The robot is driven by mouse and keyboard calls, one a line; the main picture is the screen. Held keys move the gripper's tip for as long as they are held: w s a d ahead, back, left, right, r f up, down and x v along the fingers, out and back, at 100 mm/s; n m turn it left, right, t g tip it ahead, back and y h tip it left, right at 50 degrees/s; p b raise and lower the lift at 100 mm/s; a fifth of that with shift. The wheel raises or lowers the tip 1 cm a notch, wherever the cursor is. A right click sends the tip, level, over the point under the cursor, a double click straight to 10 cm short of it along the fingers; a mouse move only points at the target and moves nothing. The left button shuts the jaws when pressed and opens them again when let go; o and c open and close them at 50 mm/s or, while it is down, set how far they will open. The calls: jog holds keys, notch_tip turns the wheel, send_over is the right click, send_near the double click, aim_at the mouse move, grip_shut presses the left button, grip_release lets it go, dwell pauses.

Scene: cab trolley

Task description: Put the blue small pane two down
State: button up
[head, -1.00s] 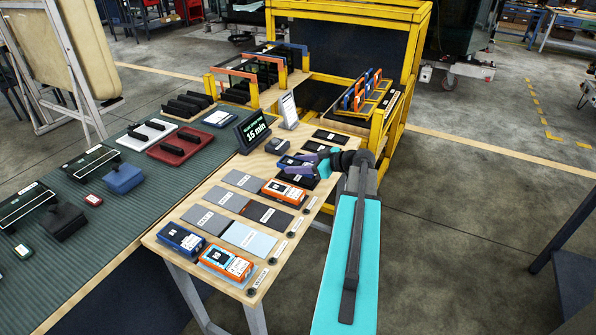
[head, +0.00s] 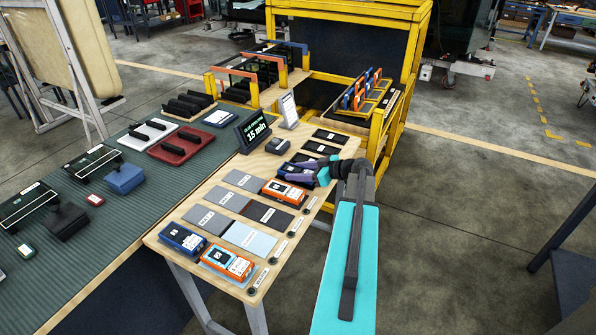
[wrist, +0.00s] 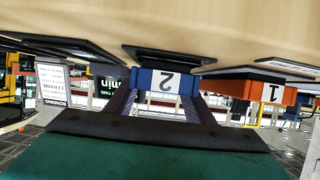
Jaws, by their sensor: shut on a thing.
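The blue small pane two (head: 293,170) is a blue block with a white label; the wrist view shows its "2" face (wrist: 165,82), upside down. My gripper (head: 300,177) is shut on it, with a purple finger at each side in the wrist view (wrist: 158,102). The pane is low over the row of dark pads on the wooden table (head: 222,172). A black pad (wrist: 165,56) shows close by its base in the wrist view. I cannot tell whether the pane touches it. My gripper hides part of the pane in the head view.
An orange pane marked 1 (wrist: 262,90) stands beside the held pane; in the head view an orange unit (head: 284,192) lies just nearer. Another blue unit (head: 183,240) and orange unit (head: 227,262) lie at the near end. Grey pads (head: 226,199) are bare. A display (head: 252,131) stands behind.

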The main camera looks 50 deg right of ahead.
jog(key=shift+f, duration=0.2)
dwell(0.3)
jog(key=o, duration=1.2)
jog(key=shift+r, duration=0.2)
jog(key=b+v, duration=0.2)
jog(key=v, duration=1)
